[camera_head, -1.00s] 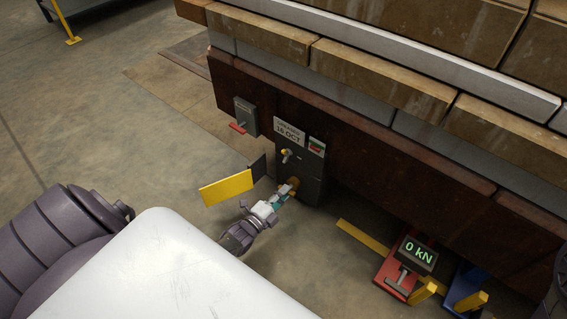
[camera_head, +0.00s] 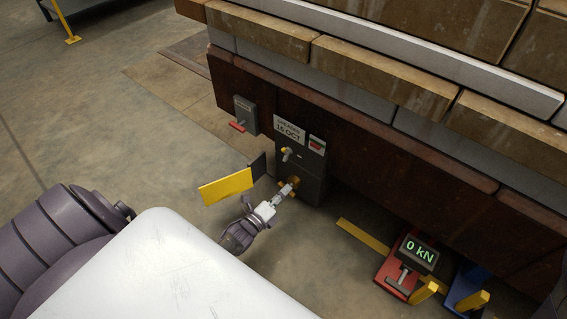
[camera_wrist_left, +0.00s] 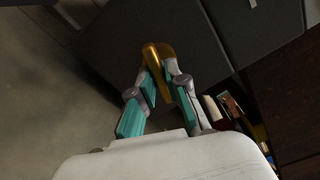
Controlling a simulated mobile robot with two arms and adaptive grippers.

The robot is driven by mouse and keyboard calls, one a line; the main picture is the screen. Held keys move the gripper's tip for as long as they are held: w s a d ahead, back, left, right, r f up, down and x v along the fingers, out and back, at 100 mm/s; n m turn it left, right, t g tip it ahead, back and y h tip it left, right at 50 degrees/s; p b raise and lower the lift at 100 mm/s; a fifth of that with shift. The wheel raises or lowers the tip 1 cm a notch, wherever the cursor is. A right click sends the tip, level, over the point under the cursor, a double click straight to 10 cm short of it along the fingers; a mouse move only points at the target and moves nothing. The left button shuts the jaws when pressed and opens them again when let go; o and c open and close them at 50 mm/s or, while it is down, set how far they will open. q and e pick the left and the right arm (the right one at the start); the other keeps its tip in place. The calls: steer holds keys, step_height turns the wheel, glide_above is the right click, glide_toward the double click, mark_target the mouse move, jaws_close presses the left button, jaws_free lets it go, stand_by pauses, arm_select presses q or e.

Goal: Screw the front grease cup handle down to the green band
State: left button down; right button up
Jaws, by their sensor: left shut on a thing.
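The front grease cup handle (camera_wrist_left: 152,52) is a brass-coloured piece in the left wrist view. In the head view only a small brass bit (camera_head: 295,180) shows low on the dark box (camera_head: 313,187). My left gripper (camera_head: 285,190) reaches it from the lower left. In the left wrist view its teal-padded fingers (camera_wrist_left: 164,84) are shut on the brass handle, one on each side. I cannot make out a green band on the cup; the fingers and the small scale hide it. My right gripper is not in view.
Above the handle are a small tap-like fitting (camera_head: 287,153), a greased-date label (camera_head: 289,131) and a small red-marked panel (camera_head: 317,144). A yellow plate (camera_head: 226,187) stands left of the gripper. A red jack (camera_head: 391,277) with a 0 kN display (camera_head: 418,254) stands at right.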

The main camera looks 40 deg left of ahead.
arm_select(q)
steer(key=shift+d, duration=0.1)
stand_by(0.5)
steer(key=c, duration=1.2)
jaws_free()
steer(key=s, duration=0.8)
steer(key=s+a, duration=0.1)
steer(key=s, duration=0.3)
